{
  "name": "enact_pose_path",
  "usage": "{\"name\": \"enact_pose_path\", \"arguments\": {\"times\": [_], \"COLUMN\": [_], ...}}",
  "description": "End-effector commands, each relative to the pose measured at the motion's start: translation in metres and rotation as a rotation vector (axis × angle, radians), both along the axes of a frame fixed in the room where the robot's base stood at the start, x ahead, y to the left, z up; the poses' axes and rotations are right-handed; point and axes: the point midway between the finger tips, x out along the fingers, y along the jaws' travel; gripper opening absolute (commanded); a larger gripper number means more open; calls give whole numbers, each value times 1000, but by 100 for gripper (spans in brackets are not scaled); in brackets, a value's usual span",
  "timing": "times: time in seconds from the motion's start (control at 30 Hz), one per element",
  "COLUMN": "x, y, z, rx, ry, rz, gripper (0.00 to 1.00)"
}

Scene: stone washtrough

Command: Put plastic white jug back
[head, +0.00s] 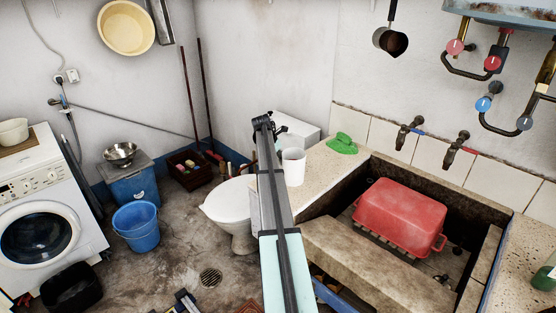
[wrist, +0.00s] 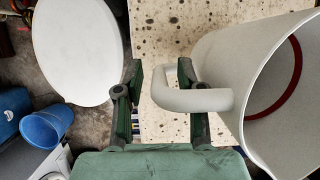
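The white plastic jug (head: 293,168) stands upright on the speckled stone ledge at the left end of the washtrough. In the wrist view the jug (wrist: 270,85) is large at the right, with its open mouth and a red ring inside. Its handle (wrist: 185,100) points left, towards my gripper (wrist: 159,70). My gripper is open, with one finger left of the handle's outer bar and the other appearing to reach into the handle loop. A gap shows between the left finger and the handle. In the head view my arm partly hides the area beside the jug.
A green cloth (head: 342,144) lies on the ledge right of the jug. A red basin (head: 400,215) sits upside down in the trough (head: 380,262). Wall taps (head: 405,135) stand behind it. A white toilet (head: 228,203) is left of the ledge, and a blue bucket (head: 137,226) stands on the floor.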

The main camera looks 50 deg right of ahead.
Motion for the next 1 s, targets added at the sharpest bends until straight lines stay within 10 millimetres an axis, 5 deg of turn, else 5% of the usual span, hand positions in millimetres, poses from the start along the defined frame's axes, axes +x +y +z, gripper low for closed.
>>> {"name": "enact_pose_path", "arguments": {"times": [0.27, 0.7, 1.0], "x": [1, 6, 7], "y": [7, 38, 45], "z": [20, 94, 114], "rx": [-2, -1, 0], "ry": [-2, 0, 0], "rz": [1, 1, 0], "gripper": [38, 38, 38]}}
